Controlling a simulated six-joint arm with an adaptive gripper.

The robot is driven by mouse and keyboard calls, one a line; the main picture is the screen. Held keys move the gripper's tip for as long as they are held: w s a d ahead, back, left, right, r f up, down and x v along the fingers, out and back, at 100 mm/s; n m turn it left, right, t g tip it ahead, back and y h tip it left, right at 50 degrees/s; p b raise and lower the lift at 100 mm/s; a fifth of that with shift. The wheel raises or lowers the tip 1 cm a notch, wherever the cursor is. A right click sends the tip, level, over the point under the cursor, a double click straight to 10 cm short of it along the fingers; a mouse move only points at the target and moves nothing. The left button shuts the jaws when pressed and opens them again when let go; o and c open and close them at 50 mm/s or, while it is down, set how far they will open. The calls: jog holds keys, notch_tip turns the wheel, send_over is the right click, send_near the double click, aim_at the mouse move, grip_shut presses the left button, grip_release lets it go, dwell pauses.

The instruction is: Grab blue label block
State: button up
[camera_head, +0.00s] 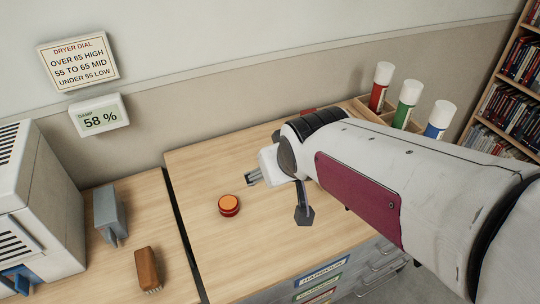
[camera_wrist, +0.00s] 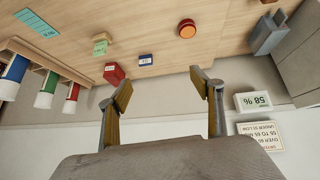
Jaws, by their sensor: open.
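A small block with a blue face and a pale label (camera_wrist: 146,60) rests on the wooden table in the wrist view. It stands beside a red block (camera_wrist: 114,73), with a small gap between them. A green block (camera_wrist: 101,46) sits a little further off. In the head view I cannot make out the blue label block; my arm covers that part of the table. My gripper (camera_wrist: 163,90) is open and empty, its two fingers apart. The blue label block appears beyond the fingertips, between their lines and not touching. In the head view my gripper (camera_head: 279,196) is over the table.
An orange push button (camera_head: 228,205) sits on the table left of my gripper. A rack holds red (camera_head: 379,88), green (camera_head: 406,105) and blue (camera_head: 438,120) white-capped tubes at the back right. A grey holder (camera_head: 110,212) and brown brush (camera_head: 147,268) stand left. The wall is close behind.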

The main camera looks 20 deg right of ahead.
jog(key=w+d+f+t, duration=0.1)
jog(key=w+d+f, duration=0.15)
jog(key=w, duration=0.25)
jog(key=w+d+f+t, duration=0.1)
jog(key=w+d+f, duration=0.15)
jog(key=w, duration=0.35)
jog(key=w+d+f+t, duration=0.1)
jog(key=w+d+f, duration=0.1)
jog(key=f, duration=0.3)
jog(key=w+d+f+t, duration=0.1)
jog(key=w+d+f, duration=0.2)
jog(key=w+f, duration=0.2)
jog(key=w+d+f+t, duration=0.1)
jog(key=w+d+f, duration=0.1)
jog(key=w+f, duration=0.2)
jog(key=shift+w+d+f+t+y, duration=0.1)
jog(key=shift+d+f+t+y, duration=0.1)
jog(key=shift+f, duration=0.3)
jog(key=shift+w+d+f+t+y, duration=0.1)
jog(key=shift+d+f+y, duration=0.1)
jog(key=shift+f, duration=0.25)
jog(key=shift+f+t, duration=0.3)
jog(key=shift+f, duration=0.4)
jog(key=shift+x, duration=1.35)
jog(key=shift+w+f, duration=0.1)
jog(key=shift+x, duration=2.45)
